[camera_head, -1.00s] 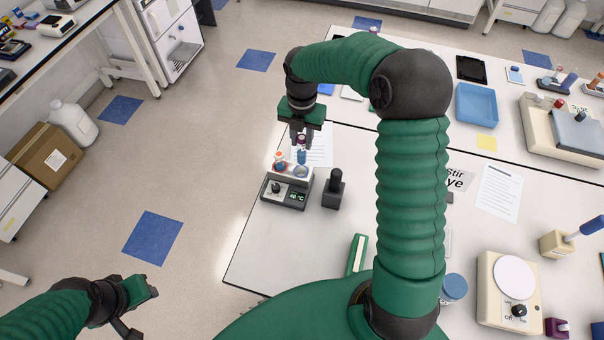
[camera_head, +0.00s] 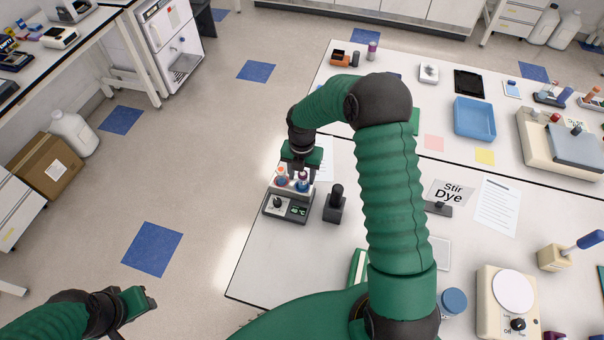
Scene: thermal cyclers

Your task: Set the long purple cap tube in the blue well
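The purple-capped tube (camera_head: 303,184) stands upright at the right-hand well of the small heating block (camera_head: 288,206) near the table's left edge. Its lower end is hidden in or behind the block's top. My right gripper (camera_head: 299,173) is directly above the block, pointing down, with its fingers at the purple cap; it looks shut on the tube. The blue well itself cannot be made out beneath the tube. An orange-red-capped tube (camera_head: 281,177) stands in the block's left side. My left gripper (camera_head: 136,312) is open and empty at the lower left, over the floor.
A dark bottle-shaped item (camera_head: 335,204) stands close to the right of the block. My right arm covers part of the table.

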